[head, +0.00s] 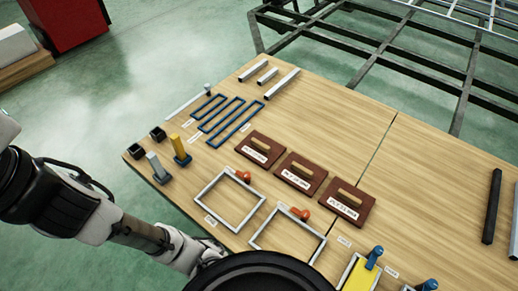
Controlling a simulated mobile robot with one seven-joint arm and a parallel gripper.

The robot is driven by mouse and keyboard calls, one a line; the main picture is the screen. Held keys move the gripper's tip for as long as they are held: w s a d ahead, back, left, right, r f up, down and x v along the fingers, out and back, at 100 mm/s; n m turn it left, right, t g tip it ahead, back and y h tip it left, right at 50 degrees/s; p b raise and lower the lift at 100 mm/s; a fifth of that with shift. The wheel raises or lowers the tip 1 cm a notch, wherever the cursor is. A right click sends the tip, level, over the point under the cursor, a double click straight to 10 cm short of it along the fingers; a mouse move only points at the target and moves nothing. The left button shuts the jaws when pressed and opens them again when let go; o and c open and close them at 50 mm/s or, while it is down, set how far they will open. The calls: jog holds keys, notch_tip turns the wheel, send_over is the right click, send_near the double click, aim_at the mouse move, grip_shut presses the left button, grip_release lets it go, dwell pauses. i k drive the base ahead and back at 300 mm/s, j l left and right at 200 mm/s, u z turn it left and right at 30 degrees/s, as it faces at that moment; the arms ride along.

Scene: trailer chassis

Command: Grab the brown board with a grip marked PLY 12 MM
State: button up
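Three dark brown boards lie flat in a diagonal row near the middle of the table in the head view: a left one (247,142), a middle one (287,168) and a right one (333,198). Each has a light wooden grip on top and a white label on its near side. The print is too small and blurred to tell which reads PLY 12 MM. All three rest apart from each other with nothing on them. My arm comes in from the left to the bottom edge. My gripper's fingers are not visible.
The wooden table (420,170) also bears grey frames (239,229) with orange knobs, blue frames (238,122), metal bars (281,82), upright yellow (180,148) and grey (158,167) pieces, and black bars (491,205). A metal chassis (400,58) stands behind.

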aim_at(260, 150)
jog(key=i+j+z, duration=0.1)
jog(key=j, duration=0.25)
jog(key=i+j+z, duration=0.1)
jog(key=j, duration=0.3)
jog(key=i+j+z, duration=0.1)
jog(key=i+j, duration=0.15)
jog(key=i+j+z, duration=0.1)
jog(key=j, duration=0.4)
jog(key=i+j+z, duration=0.1)
jog(key=j, duration=0.3)
